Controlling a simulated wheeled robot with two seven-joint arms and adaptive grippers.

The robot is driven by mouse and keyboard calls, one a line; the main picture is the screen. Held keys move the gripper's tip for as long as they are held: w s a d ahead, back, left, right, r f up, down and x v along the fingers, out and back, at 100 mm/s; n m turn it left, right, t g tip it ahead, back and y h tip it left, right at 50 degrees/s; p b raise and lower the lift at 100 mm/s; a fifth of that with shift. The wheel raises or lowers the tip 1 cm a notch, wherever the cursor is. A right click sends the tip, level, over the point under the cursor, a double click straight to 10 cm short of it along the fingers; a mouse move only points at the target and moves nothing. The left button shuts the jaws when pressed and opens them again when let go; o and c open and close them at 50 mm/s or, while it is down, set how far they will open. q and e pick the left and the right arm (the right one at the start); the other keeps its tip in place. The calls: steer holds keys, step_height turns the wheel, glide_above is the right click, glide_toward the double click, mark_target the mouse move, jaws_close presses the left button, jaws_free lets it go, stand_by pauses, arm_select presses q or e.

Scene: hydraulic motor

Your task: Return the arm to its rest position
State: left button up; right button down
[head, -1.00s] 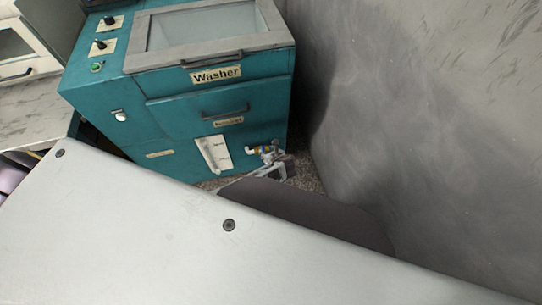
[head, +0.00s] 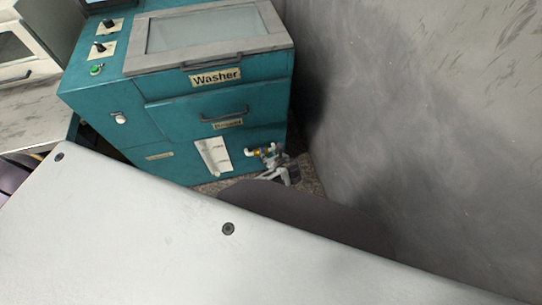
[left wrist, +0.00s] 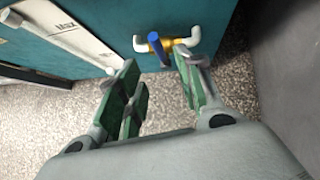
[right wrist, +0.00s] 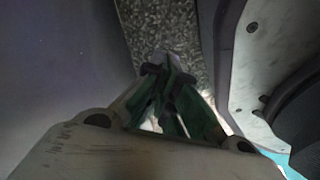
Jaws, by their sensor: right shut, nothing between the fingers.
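The teal washer (head: 215,110) stands at the top middle of the head view. A brass valve with white pipe ends (head: 262,151) sits low on its right side. The left wrist view shows the valve (left wrist: 168,46) with its blue handle (left wrist: 157,45). My left gripper (head: 279,172) is just below the valve in the head view. In the left wrist view its green-padded fingers (left wrist: 160,88) are open and apart, with nothing held between them; the valve lies beyond the tips. My right gripper (right wrist: 165,72) is shut and empty, over speckled floor; the head view does not show it.
A grey wall (head: 420,120) rises close on the right of the washer. Speckled floor (left wrist: 60,125) lies under the left gripper. A white unit with a glass door (head: 25,45) is at the far left. My own pale body panel covers the lower head view.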

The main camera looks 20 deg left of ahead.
arm_select(q)
steer(key=shift+f, duration=0.1)
